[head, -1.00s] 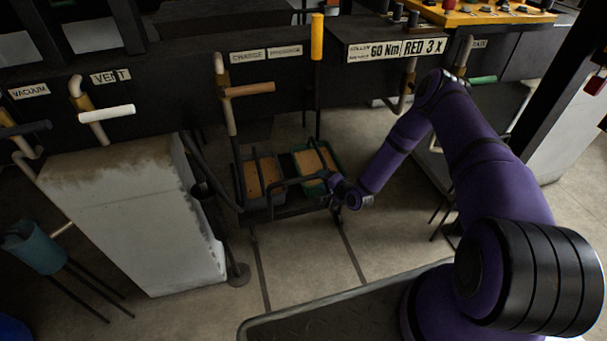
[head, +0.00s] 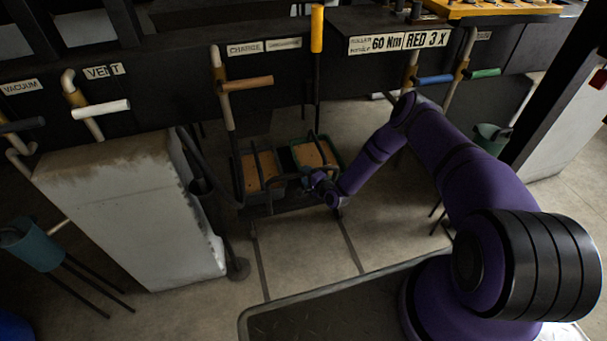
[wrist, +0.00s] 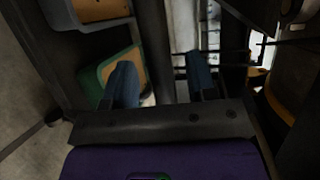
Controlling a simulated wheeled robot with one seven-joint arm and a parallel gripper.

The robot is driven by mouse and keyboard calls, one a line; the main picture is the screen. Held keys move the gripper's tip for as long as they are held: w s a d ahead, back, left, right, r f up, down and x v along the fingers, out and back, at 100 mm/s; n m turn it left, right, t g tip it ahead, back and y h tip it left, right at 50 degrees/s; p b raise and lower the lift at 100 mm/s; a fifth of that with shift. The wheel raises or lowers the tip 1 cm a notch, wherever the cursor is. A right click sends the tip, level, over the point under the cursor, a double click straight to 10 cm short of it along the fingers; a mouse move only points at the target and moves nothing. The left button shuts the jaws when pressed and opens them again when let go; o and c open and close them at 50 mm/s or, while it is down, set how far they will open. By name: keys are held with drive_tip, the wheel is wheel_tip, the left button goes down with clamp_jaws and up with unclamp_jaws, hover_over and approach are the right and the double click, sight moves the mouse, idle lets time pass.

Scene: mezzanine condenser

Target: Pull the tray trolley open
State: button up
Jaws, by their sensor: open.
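The tray trolley (head: 292,207) is a low dark frame on the floor in the middle of the head view. It carries a grey tray and a green-rimmed tray (head: 296,165), both with tan contents. My gripper (head: 310,177) is low at the trolley's front, by its dark handle bar. In the wrist view my gripper (wrist: 162,80) has its two blue fingers apart, with a dark bar (wrist: 155,45) running between them. I cannot tell whether either finger touches it. The green tray (wrist: 112,70) shows beyond the left finger. Part of the handle is hidden by my gripper in the head view.
Two floor rails (head: 350,245) run from the trolley towards me. A pale stained block (head: 130,215) stands to the left. Coloured valve handles, including an orange one (head: 247,84), hang above on the dark panel. The floor in front is clear.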

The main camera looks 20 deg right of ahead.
drive_tip(key=shift+x, duration=1)
clamp_jaws()
drive_tip(key=shift+s+d, duration=0.1)
